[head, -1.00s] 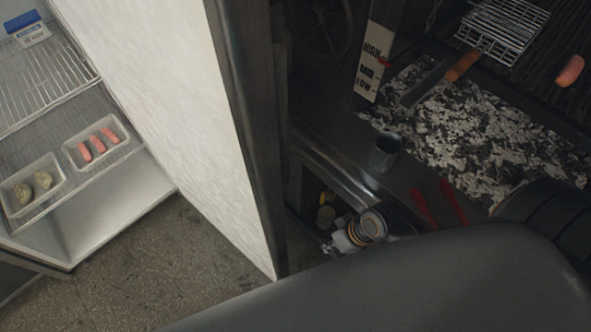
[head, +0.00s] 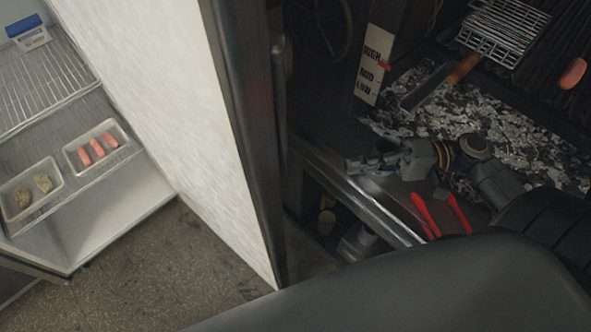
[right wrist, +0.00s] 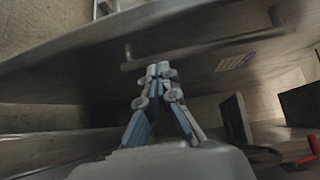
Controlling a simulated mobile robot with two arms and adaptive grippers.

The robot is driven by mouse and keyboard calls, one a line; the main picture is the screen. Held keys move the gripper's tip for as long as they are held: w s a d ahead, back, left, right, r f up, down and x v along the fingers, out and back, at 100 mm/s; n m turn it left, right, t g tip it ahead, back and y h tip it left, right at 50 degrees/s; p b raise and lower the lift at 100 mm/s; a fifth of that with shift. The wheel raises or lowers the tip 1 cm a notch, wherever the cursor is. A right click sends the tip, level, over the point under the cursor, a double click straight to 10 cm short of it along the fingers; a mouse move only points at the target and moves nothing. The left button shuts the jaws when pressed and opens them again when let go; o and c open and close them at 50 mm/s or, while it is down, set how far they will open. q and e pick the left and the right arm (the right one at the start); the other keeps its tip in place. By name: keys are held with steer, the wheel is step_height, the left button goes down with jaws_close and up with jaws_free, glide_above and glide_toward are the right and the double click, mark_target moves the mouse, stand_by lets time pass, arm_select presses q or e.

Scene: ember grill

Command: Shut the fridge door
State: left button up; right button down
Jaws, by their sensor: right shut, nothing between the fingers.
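The fridge (head: 125,205) is at the left in the head view, with its shelves exposed. Its door (head: 165,115) stands wide open, white inner face toward the shelves and dark edge toward the grill. My right gripper (head: 356,166) is shut and empty, to the right of the door edge and apart from it, over the counter. In the right wrist view the closed fingertips (right wrist: 160,70) point toward a grey panel with a long bar handle (right wrist: 200,50), which looks like the door's outer face. Whether they touch it I cannot tell. My left gripper is not in view.
The grill with coals (head: 440,115) is at the right, with a wire basket (head: 505,30) and a sausage (head: 573,73). Red tongs (head: 425,213) lie on the counter (head: 400,215). The fridge holds trays of food (head: 97,150). The floor (head: 180,260) below the door looks clear.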

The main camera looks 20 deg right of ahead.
steer(key=s+r+p+x, duration=0.1)
steer(key=p+x, duration=0.3)
steer(key=x, duration=0.8)
steer(key=shift+s+a+r+t+y+p, duration=0.3)
steer(key=shift+a+r+p, duration=0.15)
steer(key=shift+r, duration=0.2)
